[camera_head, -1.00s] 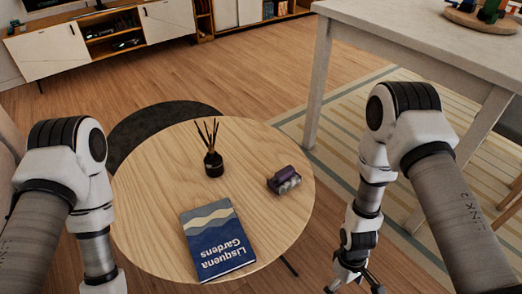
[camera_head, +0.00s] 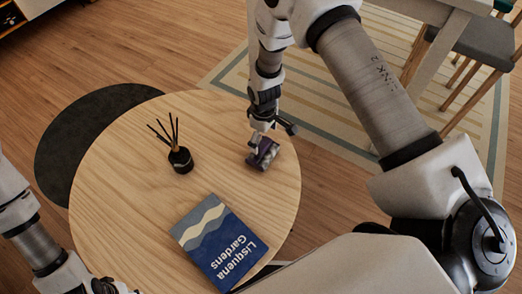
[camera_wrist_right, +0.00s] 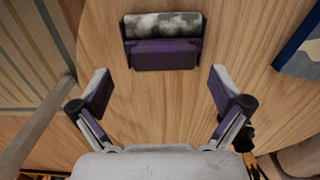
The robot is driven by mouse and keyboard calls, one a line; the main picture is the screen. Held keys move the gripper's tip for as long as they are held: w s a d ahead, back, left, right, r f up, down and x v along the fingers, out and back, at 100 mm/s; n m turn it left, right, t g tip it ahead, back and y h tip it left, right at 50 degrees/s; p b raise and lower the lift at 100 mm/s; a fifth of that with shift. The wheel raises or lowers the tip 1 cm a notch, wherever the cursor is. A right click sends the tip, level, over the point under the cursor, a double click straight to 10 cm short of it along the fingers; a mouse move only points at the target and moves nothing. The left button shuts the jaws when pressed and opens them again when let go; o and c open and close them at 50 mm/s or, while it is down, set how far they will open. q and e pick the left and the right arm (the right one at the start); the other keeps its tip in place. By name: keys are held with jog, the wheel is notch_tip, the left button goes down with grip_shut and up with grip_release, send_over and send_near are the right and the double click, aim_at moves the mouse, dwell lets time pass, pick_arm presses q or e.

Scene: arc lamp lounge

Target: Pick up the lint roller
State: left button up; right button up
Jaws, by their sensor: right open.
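The lint roller (camera_head: 263,154), purple with a mottled grey-white roll, lies on the round wooden table near its right edge. It also shows in the right wrist view (camera_wrist_right: 163,52), beyond the fingertips and between their lines. My right gripper (camera_head: 267,134) is above the lint roller and partly covers it in the head view. In the right wrist view the right gripper (camera_wrist_right: 161,88) has its two fingers spread wide, with only bare table between them. My left gripper (camera_head: 108,287) is partly visible at the bottom edge, over the table's near side; its fingers are not clear.
A black reed diffuser (camera_head: 180,160) stands left of the lint roller. A blue book (camera_head: 218,242) lies nearer on the round table (camera_head: 120,190). Bare wood surrounds the roller. A white table (camera_head: 425,45) stands beyond at the right.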

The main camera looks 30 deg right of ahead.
aim_at(263, 144)
jog(key=f, duration=0.4)
jog(key=shift+s+a+f, duration=0.15)
jog(key=shift+a+f, duration=0.05)
jog(key=shift+f, duration=0.1)
jog(key=c, duration=1.3)
jog(key=shift+r, duration=0.55)
jog(key=r, duration=0.2)
jog(key=shift+s+r, duration=0.35)
jog(key=s, duration=0.3)
jog(key=s+b, duration=0.1)
jog(key=s, duration=0.2)
jog(key=shift+s+a+f, duration=0.1)
jog(key=shift+s+f, duration=0.05)
jog(key=shift+f, duration=0.05)
jog(key=s+r, duration=0.1)
jog(key=s, duration=0.8)
jog(key=shift+r, duration=0.35)
jog(key=shift+a, duration=0.1)
